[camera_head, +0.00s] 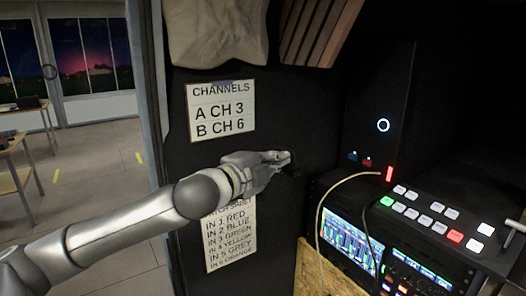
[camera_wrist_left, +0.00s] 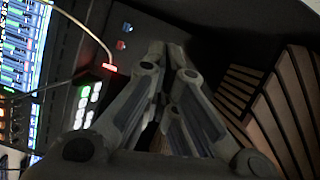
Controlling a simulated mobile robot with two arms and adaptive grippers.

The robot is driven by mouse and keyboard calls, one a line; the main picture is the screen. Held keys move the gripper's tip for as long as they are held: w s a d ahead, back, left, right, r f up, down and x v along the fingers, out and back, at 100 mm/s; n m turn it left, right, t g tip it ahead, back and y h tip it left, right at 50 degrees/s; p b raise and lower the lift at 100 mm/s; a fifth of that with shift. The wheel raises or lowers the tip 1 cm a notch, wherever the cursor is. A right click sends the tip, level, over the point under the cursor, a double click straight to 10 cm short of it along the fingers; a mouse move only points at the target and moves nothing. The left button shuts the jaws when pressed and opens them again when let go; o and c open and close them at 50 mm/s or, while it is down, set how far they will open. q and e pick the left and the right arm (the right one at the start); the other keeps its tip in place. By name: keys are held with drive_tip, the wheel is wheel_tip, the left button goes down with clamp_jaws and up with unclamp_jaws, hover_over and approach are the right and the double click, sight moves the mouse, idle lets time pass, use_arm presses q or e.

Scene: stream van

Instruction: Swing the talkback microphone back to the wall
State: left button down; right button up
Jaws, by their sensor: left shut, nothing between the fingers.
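My left gripper (camera_head: 284,157) reaches in from the left and is in front of the dark wall, to the right of the channels sign. Its fingers are shut with nothing visible between them; they also show closed together in the left wrist view (camera_wrist_left: 172,55). A small dark shape shows just beside the fingertips, but it blends into the black wall and I cannot tell whether it is the talkback microphone. I cannot make out the microphone for certain in either view. My right gripper is not in view.
A channels sign (camera_head: 221,110) and a partly covered patch sheet (camera_head: 231,240) hang on the dark wall. A switcher panel (camera_head: 440,222) with lit buttons, a screen (camera_head: 349,241) and a pale cable (camera_head: 327,200) are at right. Wooden slats (camera_head: 318,30) are above.

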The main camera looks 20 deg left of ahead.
sight(271, 148)
use_arm(q)
drive_tip(key=a, duration=0.1)
drive_tip(key=w+a, duration=0.1)
drive_tip(key=a+p, duration=0.1)
drive_tip(key=shift+w+a+f, duration=0.25)
drive_tip(key=shift+w+f, duration=0.15)
drive_tip(key=shift+d, duration=0.1)
drive_tip(key=shift+w+a+p, duration=0.2)
drive_tip(key=shift+a+p, duration=0.35)
drive_tip(key=shift+p, duration=0.05)
drive_tip(key=shift+w+a+p, duration=0.2)
drive_tip(key=shift+a+p, duration=0.35)
drive_tip(key=shift+p, duration=0.05)
